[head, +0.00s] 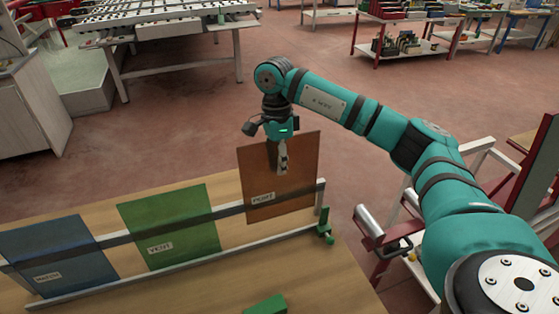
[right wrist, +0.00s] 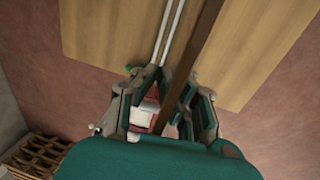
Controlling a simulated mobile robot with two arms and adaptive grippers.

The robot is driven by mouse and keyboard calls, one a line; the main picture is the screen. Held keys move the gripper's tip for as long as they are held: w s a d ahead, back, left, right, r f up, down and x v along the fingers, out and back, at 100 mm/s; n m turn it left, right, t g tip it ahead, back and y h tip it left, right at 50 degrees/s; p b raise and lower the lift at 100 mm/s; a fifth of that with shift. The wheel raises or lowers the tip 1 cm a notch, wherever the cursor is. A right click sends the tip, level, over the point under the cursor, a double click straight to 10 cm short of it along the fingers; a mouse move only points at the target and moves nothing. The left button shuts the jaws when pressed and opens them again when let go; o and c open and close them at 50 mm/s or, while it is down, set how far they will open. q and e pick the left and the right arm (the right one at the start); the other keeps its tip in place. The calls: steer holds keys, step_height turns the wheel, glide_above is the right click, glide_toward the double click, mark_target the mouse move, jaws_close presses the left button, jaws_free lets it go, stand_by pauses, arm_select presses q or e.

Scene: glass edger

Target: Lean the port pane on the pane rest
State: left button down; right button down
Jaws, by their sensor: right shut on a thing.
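The port pane (head: 279,176) is a brown, see-through sheet with a white label, upright at the right end of a rail rack (head: 110,276) on the wooden table. Its lower edge appears just above the rack's front rail; whether it touches the rack is unclear. My right gripper (head: 282,168) is shut on the pane's upper part. In the right wrist view the pane (right wrist: 200,45) is a thin brown strip between the fingers (right wrist: 165,125), slightly angled to the pale rails (right wrist: 170,35). Which structure is the pane rest is not clear. My left gripper is out of view.
A green pane (head: 168,225) and a blue pane (head: 58,256) stand in the rack to the left. A green bracket (head: 325,226) sits at the rack's right end and a green block (head: 265,305) in front. A red and grey stand (head: 380,236) is right of the table.

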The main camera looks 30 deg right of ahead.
mark_target(281, 188)
steer(key=shift+f+b, duration=0.4)
steer(key=shift+f, duration=0.35)
steer(key=shift+s+f+b, duration=0.15)
steer(key=shift+f+b, duration=0.85)
steer(key=shift+f, duration=0.45)
steer(key=shift+s+f+b, duration=0.1)
steer(key=shift+f+b, duration=0.9)
steer(key=shift+f, duration=0.45)
steer(key=shift+f+b, duration=0.35)
steer(key=shift+f, duration=0.15)
steer(key=c, duration=1.4)
jaws_free()
steer(key=shift+s+a, duration=0.1)
steer(key=shift+f, duration=0.1)
